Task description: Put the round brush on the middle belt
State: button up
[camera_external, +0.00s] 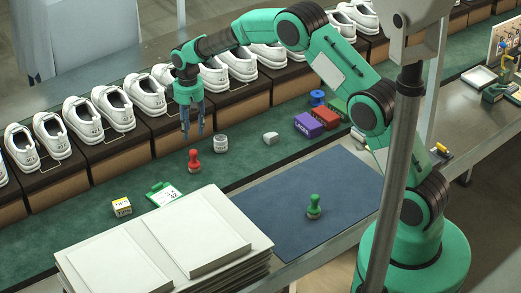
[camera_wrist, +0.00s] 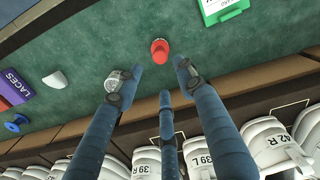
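A red knob-handled piece with a round base (camera_external: 194,160) stands upright on the green surface (camera_external: 245,170); its red top (camera_wrist: 159,48) shows just beyond my fingertips in the wrist view. A similar green-handled piece (camera_external: 314,206) stands on the dark blue mat (camera_external: 270,215). I cannot tell which one is the round brush, as no bristles show. My gripper (camera_external: 192,130) points down, open and empty, above the green surface near the shoe row; its spread fingers also show in the wrist view (camera_wrist: 162,76). I cannot tell for certain which strip is the middle belt.
A round tin (camera_external: 221,143), white block (camera_external: 270,138), purple box (camera_external: 308,124), blue spool (camera_external: 318,97), green-edged card (camera_external: 163,193) and yellow box (camera_external: 121,207) lie around. White shoes (camera_external: 103,108) on brown boxes line the back. Stacked pale boards (camera_external: 120,262) fill the front left.

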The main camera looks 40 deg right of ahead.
jog(key=shift+r, duration=0.1)
jog(key=s+d+r+m+t, duration=0.1)
jog(key=s+d+r, duration=0.3)
jog(key=s+r, duration=0.45)
jog(key=s+d+r+t, duration=0.1)
jog(key=s+d+r, duration=0.4)
jog(key=r, duration=0.6)
jog(key=s+d+r+m+t, duration=0.1)
jog(key=s+d+r, duration=0.2)
jog(key=s+r, duration=0.65)
jog(key=s+d+r+m+t, duration=0.1)
jog(key=s+d+r, duration=0.15)
jog(key=s, duration=0.45)
jog(key=s+d+r, duration=0.2)
jog(key=s+r, duration=0.1)
jog(key=s, duration=0.5)
jog(key=s+d+f+m+t, duration=0.1)
jog(key=s+d+f, duration=0.1)
jog(key=s, duration=1.4)
jog(key=shift+s+d+f+t, duration=0.15)
jog(key=shift+d+f+t, duration=0.1)
jog(key=shift+f+t, duration=0.1)
